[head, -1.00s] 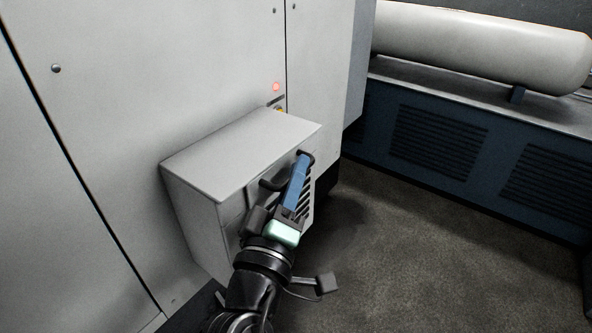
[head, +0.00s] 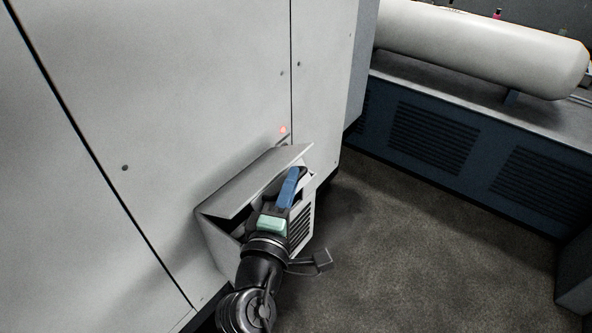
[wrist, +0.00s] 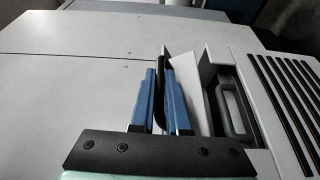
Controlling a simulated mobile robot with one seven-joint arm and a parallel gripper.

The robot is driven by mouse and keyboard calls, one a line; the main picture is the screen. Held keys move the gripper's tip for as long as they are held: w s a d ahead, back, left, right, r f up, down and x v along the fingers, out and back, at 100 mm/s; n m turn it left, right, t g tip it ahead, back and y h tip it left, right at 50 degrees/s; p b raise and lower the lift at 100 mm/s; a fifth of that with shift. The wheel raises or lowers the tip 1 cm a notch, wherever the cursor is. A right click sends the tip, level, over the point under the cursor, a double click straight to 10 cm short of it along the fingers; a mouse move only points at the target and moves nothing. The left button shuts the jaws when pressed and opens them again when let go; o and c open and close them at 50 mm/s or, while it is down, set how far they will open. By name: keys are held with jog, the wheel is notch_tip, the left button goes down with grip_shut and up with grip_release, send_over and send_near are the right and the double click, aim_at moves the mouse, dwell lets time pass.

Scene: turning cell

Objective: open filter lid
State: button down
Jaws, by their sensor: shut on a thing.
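The grey filter box (head: 218,238) sits on the machine's side wall. Its lid (head: 262,183) is tilted up, with a dark gap along the front. My gripper (head: 293,174), with blue fingers, is at the lid's front edge. In the wrist view the fingers (wrist: 161,88) close around a black bar (wrist: 160,70), which appears to be the lid's handle. A second black handle (wrist: 226,105) shows in a recess to the right of the fingers, apart from them. The inside of the box is mostly hidden.
A red light (head: 283,130) glows on the machine wall (head: 200,80) above the box. A blue cabinet (head: 440,130) with a pale tank (head: 480,45) on top stands at the right. The dark floor (head: 420,240) between is clear.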

jog(key=a+r+n+p, duration=0.1)
jog(key=r+p, duration=0.1)
jog(key=p, duration=0.1)
jog(key=w+a+r+n+g+p, duration=0.1)
jog(key=r+p, duration=0.1)
jog(key=p, duration=0.1)
jog(key=w+a+r+n+p, duration=0.1)
jog(key=r+p, duration=0.1)
jog(key=p, duration=0.2)
jog(key=shift+w+a+n+g, duration=0.1)
jog(key=shift+w+n+g, duration=0.05)
jog(key=shift+n+g, duration=0.15)
jog(key=w+a+r+n+g+p, duration=0.1)
jog(key=w+a+r+n+p, duration=0.1)
jog(key=w+a+p, duration=0.1)
jog(key=shift+w+a+r, duration=0.4)
jog(key=shift+w+a, duration=0.1)
jog(key=shift+a, duration=0.85)
jog(key=c, duration=1.2)
grip_release()
jog(key=b+v, duration=0.3)
jog(key=v, duration=1)
jog(key=shift+w+a, duration=0.1)
jog(key=shift+a, duration=0.05)
